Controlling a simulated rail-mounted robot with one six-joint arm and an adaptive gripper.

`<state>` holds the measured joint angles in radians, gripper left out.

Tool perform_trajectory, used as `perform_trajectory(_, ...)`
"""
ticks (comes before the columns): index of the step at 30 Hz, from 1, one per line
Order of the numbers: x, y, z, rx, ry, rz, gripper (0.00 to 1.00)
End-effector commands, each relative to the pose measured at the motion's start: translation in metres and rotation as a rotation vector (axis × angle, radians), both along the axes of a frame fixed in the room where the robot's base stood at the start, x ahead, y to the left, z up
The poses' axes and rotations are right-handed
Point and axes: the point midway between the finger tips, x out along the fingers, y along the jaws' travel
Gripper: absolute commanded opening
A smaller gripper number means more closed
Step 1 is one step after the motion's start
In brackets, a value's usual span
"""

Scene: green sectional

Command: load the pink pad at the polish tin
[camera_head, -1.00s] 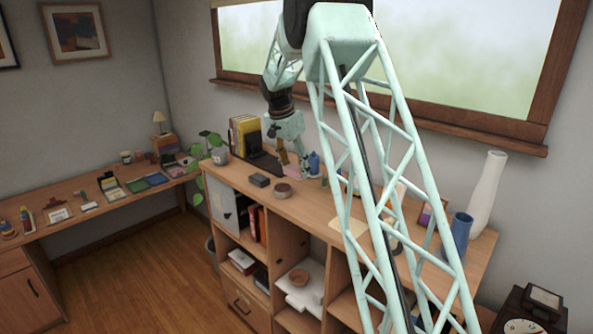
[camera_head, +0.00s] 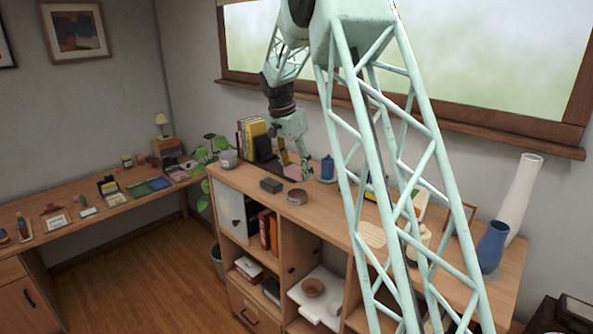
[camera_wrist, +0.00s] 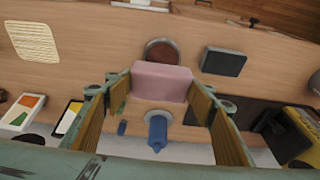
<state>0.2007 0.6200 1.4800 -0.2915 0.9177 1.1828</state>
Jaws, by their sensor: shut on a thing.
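The pink pad (camera_wrist: 160,82) is between the fingers of my gripper (camera_wrist: 160,100) in the wrist view; the gripper is shut on it. In the head view my gripper (camera_head: 294,164) holds the pad (camera_head: 293,173) above the back part of the shelf top. The polish tin appears to be the round brown tin (camera_head: 297,197), standing on the shelf top in front of the pad. The tin also shows in the wrist view (camera_wrist: 161,50), just beyond the pad, which hides its lower edge. Whether the pad touches anything is unclear.
A dark box (camera_head: 271,185) sits left of the tin. The shelf top (camera_head: 325,212) is bare just right of the tin.

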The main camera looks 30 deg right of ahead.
Motion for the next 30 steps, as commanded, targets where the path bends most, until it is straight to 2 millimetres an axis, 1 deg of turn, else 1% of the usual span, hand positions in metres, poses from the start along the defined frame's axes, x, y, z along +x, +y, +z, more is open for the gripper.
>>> perform_trajectory(8, 0.000, 0.000, -0.002, 0.000, 0.000, 0.000, 0.41)
perform_trajectory(14, 0.000, 0.000, -0.009, 0.000, 0.000, 0.000, 0.41)
perform_trajectory(30, 0.000, 0.000, -0.045, 0.000, 0.000, 0.000, 0.41)
